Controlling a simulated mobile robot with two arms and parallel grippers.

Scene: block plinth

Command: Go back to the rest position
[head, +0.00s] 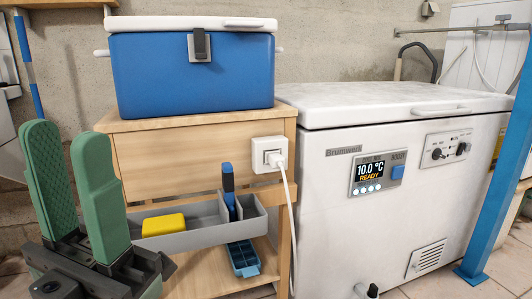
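My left gripper (66,137) stands at the lower left of the head view with its two green ribbed fingers pointing up. The fingers are apart, with a clear gap between them and nothing held. It is in front of and to the left of the wooden stand (190,158). My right gripper does not show.
A blue cool box (150,78) with a white lid sits on the stand. A grey tray (195,238) on its front holds a yellow block (163,225) and a blue-black tool (229,190). A white chest freezer (320,215) and a blue post (500,170) stand to the right.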

